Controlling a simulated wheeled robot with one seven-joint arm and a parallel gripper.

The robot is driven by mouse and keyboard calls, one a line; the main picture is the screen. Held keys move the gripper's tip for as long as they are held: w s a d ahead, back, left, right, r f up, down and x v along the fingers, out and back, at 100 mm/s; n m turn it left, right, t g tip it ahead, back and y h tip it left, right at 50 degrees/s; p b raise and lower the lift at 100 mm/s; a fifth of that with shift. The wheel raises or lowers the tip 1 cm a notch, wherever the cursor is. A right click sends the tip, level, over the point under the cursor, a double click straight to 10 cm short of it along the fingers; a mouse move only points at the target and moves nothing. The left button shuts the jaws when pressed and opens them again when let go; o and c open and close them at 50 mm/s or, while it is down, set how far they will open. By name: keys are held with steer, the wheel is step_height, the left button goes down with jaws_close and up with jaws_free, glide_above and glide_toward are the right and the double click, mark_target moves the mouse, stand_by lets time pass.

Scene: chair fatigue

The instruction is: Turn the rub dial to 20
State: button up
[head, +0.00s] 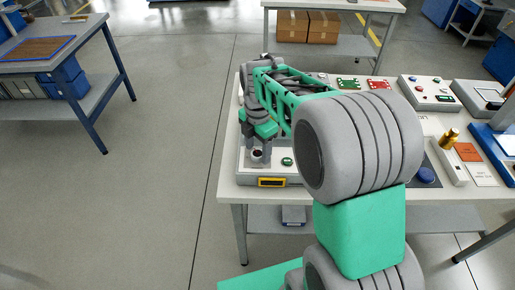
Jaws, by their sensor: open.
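My gripper (258,149) points down over the near left corner of the white worktable. It is open, and its fingertips are at or just above a small round dark-topped knob (257,155) on a light control box (247,170). The knob may be the rub dial; no marks or number on it can be read. I cannot tell whether the fingers touch it. A green button (287,161) sits to the right on the box. A yellow-framed dark display (272,182) is on the box's front; its reading is too small to tell. My arm hides the box's right part.
More control boxes stand along the worktable (390,194), one with red and green buttons (430,93) at the back. A brass-coloured cylinder (449,137) and a blue round piece (425,175) are to the right of my arm. The floor left of the table is clear.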

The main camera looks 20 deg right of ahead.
steer(key=shift+f, duration=0.3)
steer(key=shift+c, duration=0.3)
jaws_close()
